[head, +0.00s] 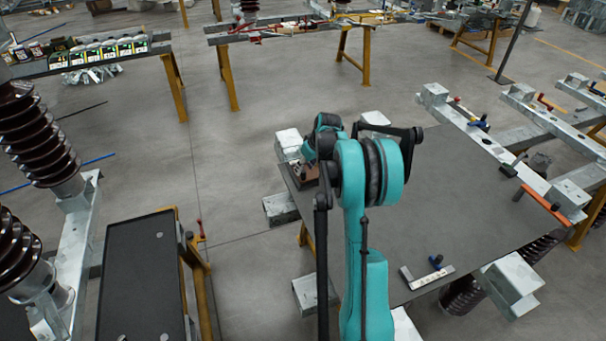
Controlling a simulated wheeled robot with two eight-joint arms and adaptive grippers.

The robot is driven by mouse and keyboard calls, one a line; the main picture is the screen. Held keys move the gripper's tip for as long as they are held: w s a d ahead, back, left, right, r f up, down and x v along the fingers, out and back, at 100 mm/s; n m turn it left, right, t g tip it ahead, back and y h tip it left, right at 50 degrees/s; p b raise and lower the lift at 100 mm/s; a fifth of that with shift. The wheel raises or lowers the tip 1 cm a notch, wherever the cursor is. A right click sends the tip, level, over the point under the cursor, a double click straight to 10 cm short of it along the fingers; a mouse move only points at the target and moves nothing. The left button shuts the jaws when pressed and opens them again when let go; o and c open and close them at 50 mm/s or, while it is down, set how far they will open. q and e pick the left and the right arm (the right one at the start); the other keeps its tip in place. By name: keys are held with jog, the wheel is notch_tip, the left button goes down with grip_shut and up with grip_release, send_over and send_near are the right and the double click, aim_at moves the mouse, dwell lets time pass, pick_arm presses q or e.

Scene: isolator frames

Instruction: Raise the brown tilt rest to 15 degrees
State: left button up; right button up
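A small brown thing, likely the brown tilt rest (309,180), is at the left edge of the dark grey tabletop (450,200). My teal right arm rises through the middle of the view and bends over toward it. My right gripper (305,164) is at or just above the brown thing. The fingers are too small and too covered by the arm to show whether they are open or shut, or whether they touch it. The rest's tilt angle cannot be read. My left gripper is not in view.
Steel beams (480,135) stand behind at right. A black-topped cart (140,275) and brown insulators (35,135) are at left.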

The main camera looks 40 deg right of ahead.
aim_at(303, 171)
jog(key=shift+b+x, duration=0.45)
jog(key=shift+x, duration=1.45)
jog(key=shift+c, duration=0.3)
grip_shut()
jog(key=shift+w+d+r+p, duration=0.1)
jog(key=shift+w+r+p, duration=0.1)
jog(key=shift+r+p, duration=0.25)
jog(key=shift+w+d+r+p, duration=0.1)
jog(key=shift+w+r+p, duration=0.05)
jog(key=shift+r+p, duration=0.25)
jog(key=shift+f, duration=0.1)
jog(key=shift+o, duration=0.3)
grip_release()
jog(key=shift+w+f, duration=0.1)
